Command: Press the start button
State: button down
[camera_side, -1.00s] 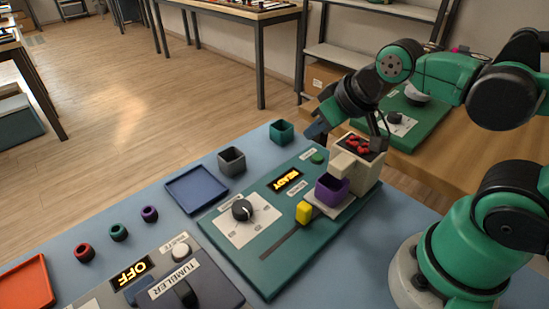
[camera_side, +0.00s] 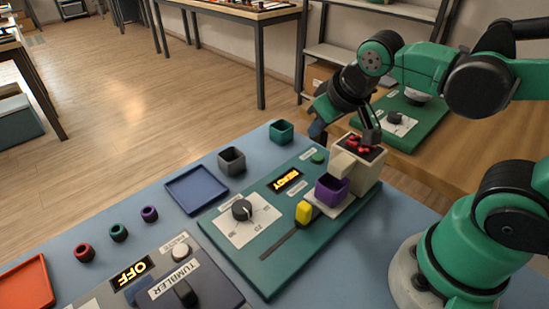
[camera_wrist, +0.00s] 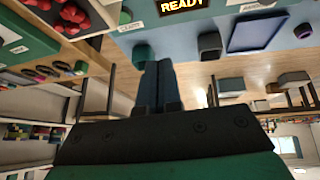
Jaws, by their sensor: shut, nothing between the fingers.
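The start button is most likely the small green button (camera_side: 318,158) at the far right corner of the green panel (camera_side: 225,240); its label is too small to read. It also shows at the top of the wrist view (camera_wrist: 125,17). My gripper (camera_side: 318,134) is shut and empty, just above and behind the button in the side view, apart from it as far as I can tell. In the wrist view my dark fingers (camera_wrist: 158,68) are together, with the button up and to the left of their tips. The display (camera_side: 289,180) reads READY.
A beige hopper (camera_side: 368,168) with red pieces stands right beside the button. A purple cup (camera_side: 332,189), a yellow slider handle (camera_side: 303,212) and a knob (camera_side: 242,210) are on the panel. A teal cup (camera_side: 281,131), grey cup (camera_side: 231,160) and blue tray (camera_side: 196,190) stand behind it.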

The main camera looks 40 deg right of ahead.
jog(key=w+d+m+g+h, duration=0.3)
jog(key=d+m+g+h, duration=0.1)
jog(key=d+m+h, duration=0.2)
jog(key=shift+w+d+f+h, duration=0.15)
jog(key=shift+w+f+h, duration=0.25)
jog(key=shift+h, duration=0.4)
send_over(316, 159)
notch_tip(316, 159, down, 8)
jog(key=shift+r, duration=0.2)
jog(key=shift+f, duration=0.65)
jog(key=shift+f, duration=0.1)
dwell(1.3)
jog(key=shift+s+f, duration=0.1)
jog(key=shift+f, duration=0.25)
jog(key=shift+d+f, duration=0.1)
jog(key=shift+f, duration=0.35)
dwell(0.7)
jog(key=shift+s+r, duration=0.1)
